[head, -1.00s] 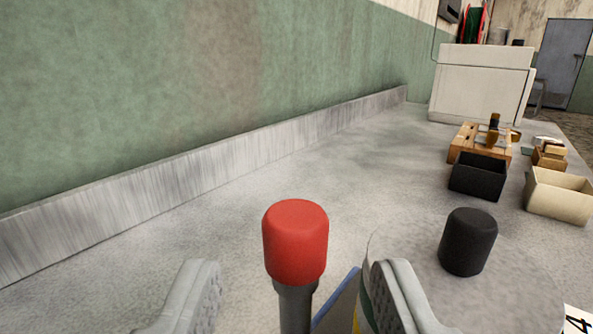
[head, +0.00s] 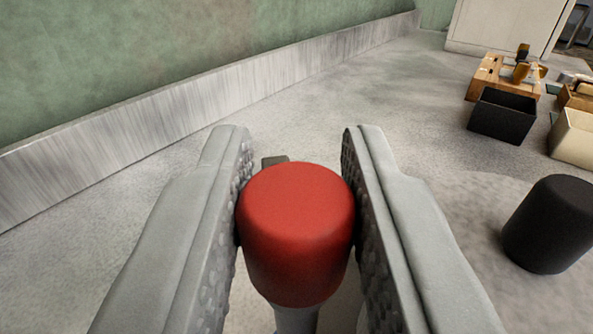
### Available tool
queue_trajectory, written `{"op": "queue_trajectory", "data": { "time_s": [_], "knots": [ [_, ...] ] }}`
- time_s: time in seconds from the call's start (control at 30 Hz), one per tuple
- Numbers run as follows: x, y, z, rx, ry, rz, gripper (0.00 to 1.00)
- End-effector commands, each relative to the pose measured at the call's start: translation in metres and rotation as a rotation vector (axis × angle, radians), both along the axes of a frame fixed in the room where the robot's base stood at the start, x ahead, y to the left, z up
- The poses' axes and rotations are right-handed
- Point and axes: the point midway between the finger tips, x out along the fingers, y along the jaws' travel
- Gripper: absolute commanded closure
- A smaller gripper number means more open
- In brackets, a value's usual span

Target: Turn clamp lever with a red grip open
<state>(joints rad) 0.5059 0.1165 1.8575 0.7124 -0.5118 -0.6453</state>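The red grip (head: 296,225) of the clamp lever is a rounded cylinder in the lower middle of the head view. Its grey stem (head: 296,318) shows just below it. My gripper (head: 297,145) has one textured finger on each side of the red grip. Both fingers appear to press against its sides, and the tips reach past it. The rest of the lever and the clamp's body are hidden below the grip and the fingers.
A black knob (head: 550,225) stands to the right of my right finger. A black bin (head: 502,115), a cream bin (head: 578,138) and a wooden fixture (head: 490,75) sit at the upper right. A metal ledge (head: 200,95) runs along the green wall.

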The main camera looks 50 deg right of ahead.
Motion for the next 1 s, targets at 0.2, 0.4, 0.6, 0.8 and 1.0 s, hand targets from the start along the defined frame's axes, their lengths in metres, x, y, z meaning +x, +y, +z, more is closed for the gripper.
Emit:
{"op": "queue_trajectory", "data": {
  "time_s": [0.2, 0.4, 0.6, 0.8, 1.0],
  "knots": [
    [-0.0001, 0.0, 0.0, 0.0, 0.0, 0.002, 0.96],
    [-0.0004, -0.0001, 0.0, -0.001, 0.001, 0.024, 0.96],
    [-0.0006, -0.0001, 0.0, -0.001, 0.001, 0.073, 0.96],
    [-0.0006, -0.0003, -0.0002, -0.002, 0.002, 0.145, 0.96],
    [-0.0008, -0.0007, -0.0003, -0.001, 0.001, 0.218, 0.96]
  ]
}}
